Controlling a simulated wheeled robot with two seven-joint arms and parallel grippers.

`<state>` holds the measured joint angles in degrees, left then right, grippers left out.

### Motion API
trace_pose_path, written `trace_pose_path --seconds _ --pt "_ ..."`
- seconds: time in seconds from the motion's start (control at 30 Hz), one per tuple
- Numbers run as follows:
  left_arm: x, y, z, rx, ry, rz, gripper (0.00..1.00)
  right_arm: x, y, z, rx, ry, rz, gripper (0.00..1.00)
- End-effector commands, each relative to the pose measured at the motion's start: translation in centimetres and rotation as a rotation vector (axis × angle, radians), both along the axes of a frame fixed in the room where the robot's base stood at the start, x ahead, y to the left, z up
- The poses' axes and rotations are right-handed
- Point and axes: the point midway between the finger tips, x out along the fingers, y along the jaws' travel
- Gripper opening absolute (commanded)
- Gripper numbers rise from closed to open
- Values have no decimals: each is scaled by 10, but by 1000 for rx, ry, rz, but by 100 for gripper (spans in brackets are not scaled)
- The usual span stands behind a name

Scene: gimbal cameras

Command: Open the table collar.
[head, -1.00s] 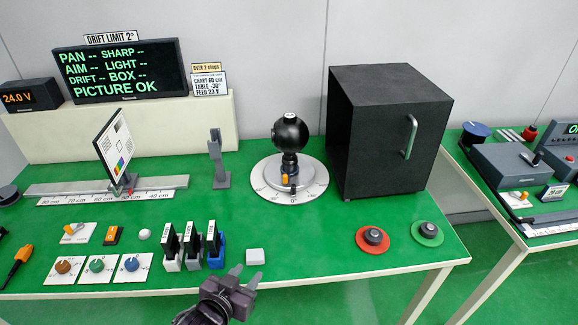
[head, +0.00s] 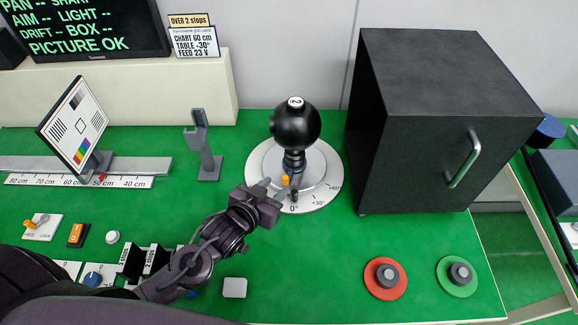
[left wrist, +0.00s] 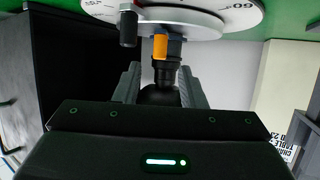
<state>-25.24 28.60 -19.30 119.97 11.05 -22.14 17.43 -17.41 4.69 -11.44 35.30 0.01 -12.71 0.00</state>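The round white turntable (head: 262,165) with a degree scale stands mid-table and carries a black ball-shaped camera (head: 297,125) on a short dark neck. An orange tab (head: 285,180) sits low at the front of the neck, and a dark upright peg (head: 294,196) stands by the 0° mark. My left gripper (head: 273,188) is at the turntable's front, its tips close to the orange tab. In the left wrist view, picture inverted, its fingers (left wrist: 160,88) are apart; the orange tab (left wrist: 161,46) shows beyond them. Contact cannot be told. My right gripper is out of view.
A black box with a handle (head: 462,160) stands right of the turntable. A grey stand (head: 207,150) and a test chart on a rail (head: 75,125) are to the left. Red (head: 385,280) and green (head: 457,278) discs with knobs lie at the front right.

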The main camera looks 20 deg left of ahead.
Motion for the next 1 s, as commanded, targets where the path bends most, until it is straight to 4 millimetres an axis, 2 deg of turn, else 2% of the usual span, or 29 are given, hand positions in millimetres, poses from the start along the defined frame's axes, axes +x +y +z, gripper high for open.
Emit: trace_pose_path --seconds 0.17,0.4,0.57,0.77,1.0 --pt "27 -5 -9 -1 -3 2 37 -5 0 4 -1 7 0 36" --pt "55 -12 -21 -2 -3 0 37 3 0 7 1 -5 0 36" --pt "60 -14 -24 0 -2 0 37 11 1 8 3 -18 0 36" --pt "60 -14 -25 0 -1 0 37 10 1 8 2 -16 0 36" --pt "60 -13 -25 0 -1 0 8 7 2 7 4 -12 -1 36"
